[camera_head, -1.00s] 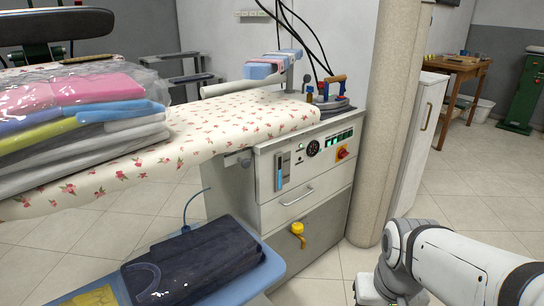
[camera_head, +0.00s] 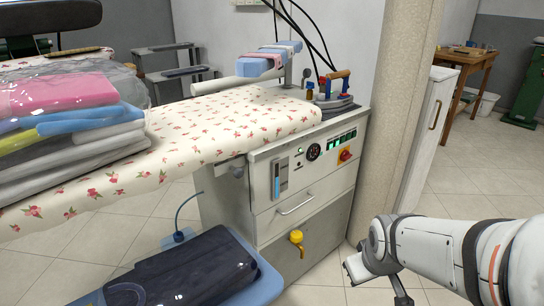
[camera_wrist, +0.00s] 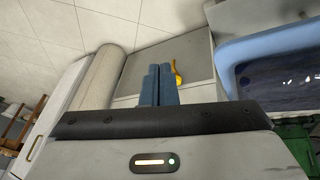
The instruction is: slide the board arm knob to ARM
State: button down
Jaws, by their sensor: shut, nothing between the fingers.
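The ironing station's front panel (camera_head: 313,155) faces me in the head view. At its left is an upright slot with a blue and white slider (camera_head: 280,180), which looks like the board arm knob; its lettering is too small to read. In the wrist view the blue fingers of my gripper (camera_wrist: 159,68) are shut and empty. They point toward the station's lower front (camera_wrist: 150,62), apart from the panel slider, which I cannot make out in that view. In the head view my arm is at lower right, right of the station; the fingertips are not clear there.
A yellow knob (camera_head: 296,237) sticks out of the lower front and shows beside my fingers in the wrist view (camera_wrist: 178,74). A red rotary switch (camera_head: 345,155) is at the panel's right. A blue tray with dark folded cloth (camera_head: 190,272) stands at front left. A pillar (camera_head: 395,120) stands right.

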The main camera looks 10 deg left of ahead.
aim_at(235, 170)
jog(key=w+a+n+t+y+p, duration=0.1)
jog(key=w+a+n+t+y, duration=0.4)
jog(key=w+a+n, duration=0.65)
jog(key=s+a+r+n+t+y+p, duration=0.1)
jog(key=a+r+n+t+y, duration=0.2)
jog(key=a+n, duration=0.4)
jog(key=s+a+r+n+y, duration=0.2)
jog(key=a+n+y, duration=0.4)
jog(key=a, duration=0.3)
jog(key=w+a+r, duration=0.1)
jog(key=w+a, duration=0.4)
jog(key=w, duration=0.5)
jog(key=shift+w+r+h, duration=0.2)
jog(key=shift+h, duration=0.1)
jog(key=shift+a+b, duration=0.1)
jog(key=shift+b, duration=0.25)
